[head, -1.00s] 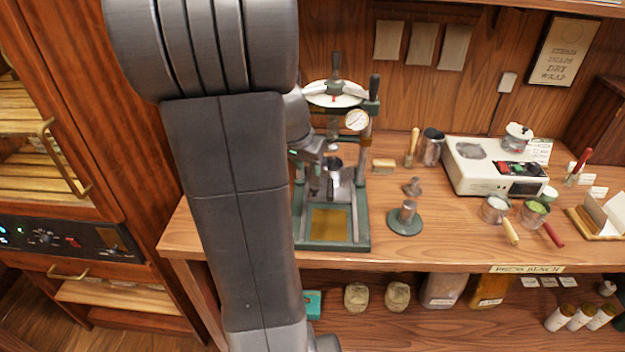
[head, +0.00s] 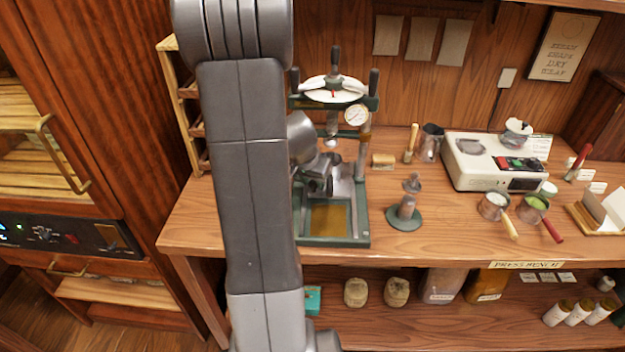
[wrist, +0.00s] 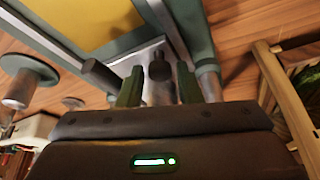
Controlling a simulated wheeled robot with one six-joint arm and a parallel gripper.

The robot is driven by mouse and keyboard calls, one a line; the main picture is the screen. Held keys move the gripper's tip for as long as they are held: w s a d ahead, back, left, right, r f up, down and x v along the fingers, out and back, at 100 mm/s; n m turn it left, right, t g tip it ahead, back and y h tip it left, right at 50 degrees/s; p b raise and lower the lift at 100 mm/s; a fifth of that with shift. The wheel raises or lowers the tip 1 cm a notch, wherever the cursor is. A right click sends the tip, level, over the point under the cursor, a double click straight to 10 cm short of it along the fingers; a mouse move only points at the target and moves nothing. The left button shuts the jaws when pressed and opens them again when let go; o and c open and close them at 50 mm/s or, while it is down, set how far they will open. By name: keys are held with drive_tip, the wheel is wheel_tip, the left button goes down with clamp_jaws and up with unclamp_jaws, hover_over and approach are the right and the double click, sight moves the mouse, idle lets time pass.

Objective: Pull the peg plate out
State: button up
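The press (head: 334,95) stands on the bench with a green frame, a white top and a gauge. Its green base (head: 335,240) frames a brass-coloured panel (head: 327,219), which also shows at the top of the wrist view (wrist: 95,22). My gripper (head: 322,172) is low inside the press, behind the panel. In the wrist view its green fingers (wrist: 159,84) are apart. A dark round-ended peg (wrist: 159,66) stands between them, with gaps visible on both sides. Pale metal (wrist: 140,60) lies behind the peg; I cannot tell how much of it is the peg plate.
A green disc with a metal post (head: 404,220) stands right of the press. A white appliance (head: 490,160) and handled cups (head: 494,205) are farther right.

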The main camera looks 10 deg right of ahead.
clamp_jaws()
drive_tip(key=shift+s, duration=0.1)
drive_tip(key=shift+s+a+f+b, duration=0.15)
drive_tip(key=shift+s+b, duration=0.15)
drive_tip(key=shift+b, duration=0.25)
drive_tip(key=s+b, duration=0.1)
drive_tip(key=s, duration=0.2)
drive_tip(key=s+a+b, duration=0.1)
drive_tip(key=s+b, duration=0.1)
drive_tip(key=s, duration=0.1)
drive_tip(key=s+a+b, duration=0.1)
drive_tip(key=s+b, duration=0.1)
drive_tip(key=s, duration=0.1)
drive_tip(key=shift+a+r, duration=0.2)
drive_tip(key=shift+a, duration=0.05)
unclamp_jaws()
